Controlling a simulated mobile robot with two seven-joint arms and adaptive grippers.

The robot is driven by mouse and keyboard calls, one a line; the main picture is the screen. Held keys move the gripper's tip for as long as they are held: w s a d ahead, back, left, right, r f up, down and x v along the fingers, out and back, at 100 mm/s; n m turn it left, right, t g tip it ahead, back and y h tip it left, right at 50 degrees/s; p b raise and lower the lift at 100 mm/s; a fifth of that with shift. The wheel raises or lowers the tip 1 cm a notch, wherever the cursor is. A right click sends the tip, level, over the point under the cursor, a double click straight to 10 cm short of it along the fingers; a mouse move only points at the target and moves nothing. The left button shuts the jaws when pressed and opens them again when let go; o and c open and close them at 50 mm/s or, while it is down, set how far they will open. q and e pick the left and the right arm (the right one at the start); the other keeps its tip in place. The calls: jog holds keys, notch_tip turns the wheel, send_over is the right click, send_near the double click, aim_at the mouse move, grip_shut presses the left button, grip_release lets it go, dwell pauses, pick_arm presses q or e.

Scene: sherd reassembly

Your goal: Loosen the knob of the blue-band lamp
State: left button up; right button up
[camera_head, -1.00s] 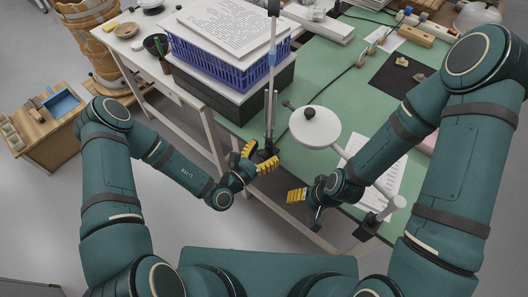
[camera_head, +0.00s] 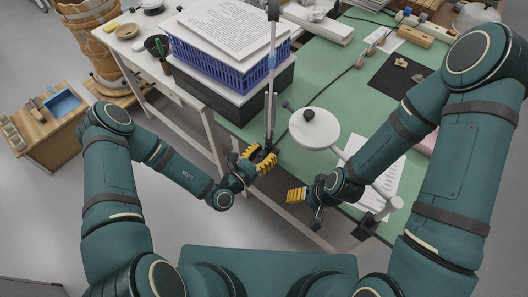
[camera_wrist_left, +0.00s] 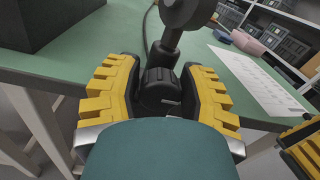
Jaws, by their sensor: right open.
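The blue-band lamp (camera_head: 270,100) is a thin grey pole standing at the near edge of the green table, with a blue band high on it. Its black knob (camera_wrist_left: 160,88) is low at the table edge and shows in the left wrist view. My left gripper (camera_head: 260,160) is around the knob, with one yellow-backed finger on each side and the dark pads against it. The knob is mostly hidden in the head view. My right gripper (camera_head: 306,200) is open and empty, to the right, near the front table edge.
A second lamp with a round white head (camera_head: 314,128) reaches over the table between my arms, its clamp (camera_head: 378,212) at the front edge. A blue basket (camera_head: 205,62) with papers stands behind left. Printed sheets (camera_head: 385,175) lie on the right.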

pick_arm(q)
jog(key=shift+o, duration=1.3)
jog(key=shift+s+a, duration=0.1)
jog(key=v, duration=1.1)
jog(key=shift+s+a, duration=0.25)
jog(key=shift+s, duration=0.1)
jog(key=shift+d, duration=0.1)
